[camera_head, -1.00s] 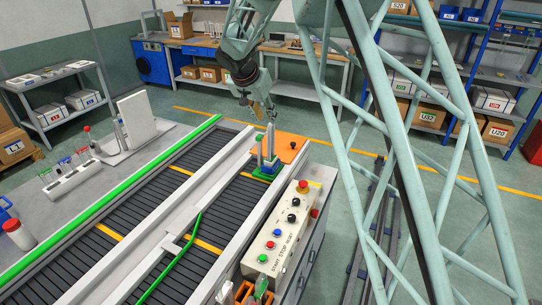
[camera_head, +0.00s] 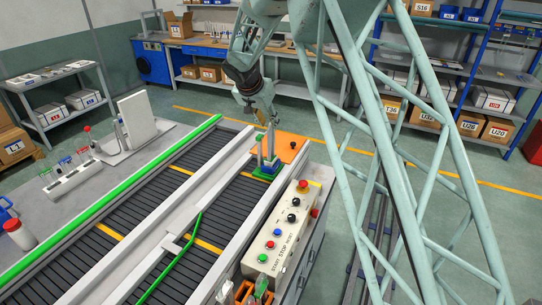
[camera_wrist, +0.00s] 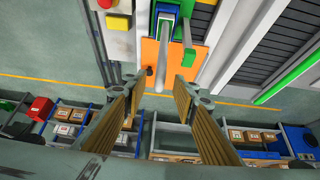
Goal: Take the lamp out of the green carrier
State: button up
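The green carrier (camera_head: 265,172) sits at the far end of the conveyor, in front of an orange plate. The lamp (camera_head: 271,143), a slim grey tube, stands upright in it beside a shorter green post. My gripper (camera_head: 264,120) is just above the lamp's top, pointing down. In the wrist view my gripper (camera_wrist: 160,84) is open, with its two tan-padded fingers wide apart. The pale lamp (camera_wrist: 164,52) runs from the carrier at the top edge toward the gap between the fingertips. Whether it lies within the gap in depth, I cannot tell. No contact shows.
A control box (camera_head: 284,235) with several coloured buttons stands at the conveyor's right. The orange plate (camera_head: 291,148) has a dark knob. A bench (camera_head: 140,170) on the left holds a tube rack and a stand. A green rail (camera_head: 180,147) edges the conveyor.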

jog(key=shift+x, duration=2.45)
jog(key=shift+c, duration=0.4)
grip_shut()
